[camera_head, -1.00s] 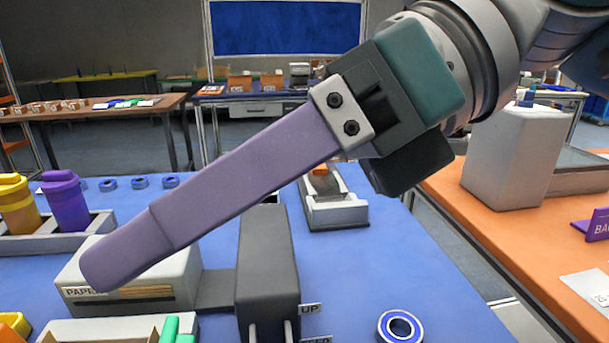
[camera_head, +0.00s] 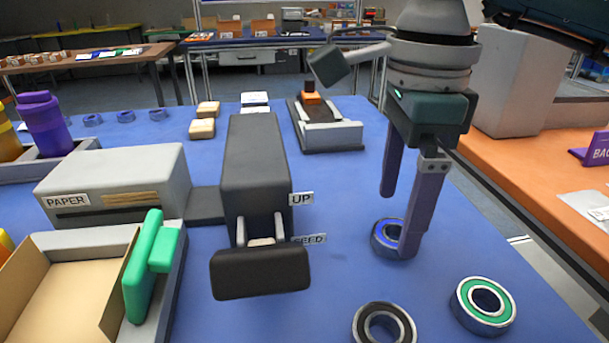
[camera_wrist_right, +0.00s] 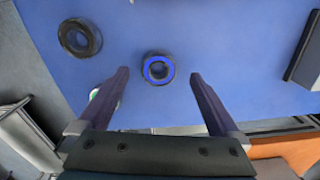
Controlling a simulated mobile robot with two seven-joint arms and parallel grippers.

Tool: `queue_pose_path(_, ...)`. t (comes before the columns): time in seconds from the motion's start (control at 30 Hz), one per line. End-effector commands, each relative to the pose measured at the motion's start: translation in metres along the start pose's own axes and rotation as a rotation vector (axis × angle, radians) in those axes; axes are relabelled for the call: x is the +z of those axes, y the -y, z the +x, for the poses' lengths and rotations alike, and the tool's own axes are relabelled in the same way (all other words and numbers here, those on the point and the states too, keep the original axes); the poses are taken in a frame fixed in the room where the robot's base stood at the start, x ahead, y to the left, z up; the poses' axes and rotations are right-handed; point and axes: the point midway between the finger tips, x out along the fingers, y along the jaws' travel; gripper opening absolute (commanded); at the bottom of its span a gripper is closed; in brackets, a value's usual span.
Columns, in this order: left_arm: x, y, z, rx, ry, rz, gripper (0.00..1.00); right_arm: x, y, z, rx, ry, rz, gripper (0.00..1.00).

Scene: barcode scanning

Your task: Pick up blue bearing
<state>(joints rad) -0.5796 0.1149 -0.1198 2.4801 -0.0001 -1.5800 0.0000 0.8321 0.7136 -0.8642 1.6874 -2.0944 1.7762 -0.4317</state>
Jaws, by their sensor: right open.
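The blue bearing (camera_head: 378,240) lies flat on the blue table, partly hidden by a finger of my right gripper (camera_head: 397,226) in the head view. This gripper points down, open and empty, with its purple fingers around the bearing's spot in that view. In the right wrist view, the blue bearing (camera_wrist_right: 148,70) lies near the line between the fingertips of the right gripper (camera_wrist_right: 159,73), with clear space on both sides. Whether the fingertips are level with it I cannot tell. My left gripper is not in view.
A black bearing (camera_head: 361,325) and a green bearing (camera_head: 462,300) lie nearby, toward the front. A dark machine with a lever (camera_head: 260,272) stands left, beside a white box marked PAPER (camera_head: 150,172). A grey fixture (camera_head: 332,137) stands behind. The orange table (camera_head: 540,185) is at right.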

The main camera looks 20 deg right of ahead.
Motion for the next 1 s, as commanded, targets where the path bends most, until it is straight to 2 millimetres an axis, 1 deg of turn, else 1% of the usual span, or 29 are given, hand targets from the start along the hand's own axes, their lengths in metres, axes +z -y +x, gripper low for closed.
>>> queue_pose_path(0.03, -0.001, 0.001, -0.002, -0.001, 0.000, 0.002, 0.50, 0.000, -0.002, 0.008, 0.005, -0.002, 0.000, 0.99)
queue_pose_path(0.1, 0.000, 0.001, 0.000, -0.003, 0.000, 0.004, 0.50, 0.000, -0.002, 0.019, 0.004, -0.001, 0.000, 0.99)
queue_pose_path(0.2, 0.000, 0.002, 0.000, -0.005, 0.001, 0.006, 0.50, 0.000, -0.001, 0.028, 0.003, 0.000, 0.000, 0.99)
queue_pose_path(0.43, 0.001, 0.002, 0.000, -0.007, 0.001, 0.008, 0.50, 0.000, -0.001, 0.029, 0.000, 0.000, -0.001, 0.99)
queue_pose_path(0.47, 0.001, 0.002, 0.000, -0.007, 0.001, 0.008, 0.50, 0.000, -0.001, 0.029, 0.000, 0.000, -0.001, 0.96)
queue_pose_path(1.0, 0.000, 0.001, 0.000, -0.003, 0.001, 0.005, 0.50, 0.000, -0.001, 0.029, 0.000, 0.001, -0.001, 0.36)
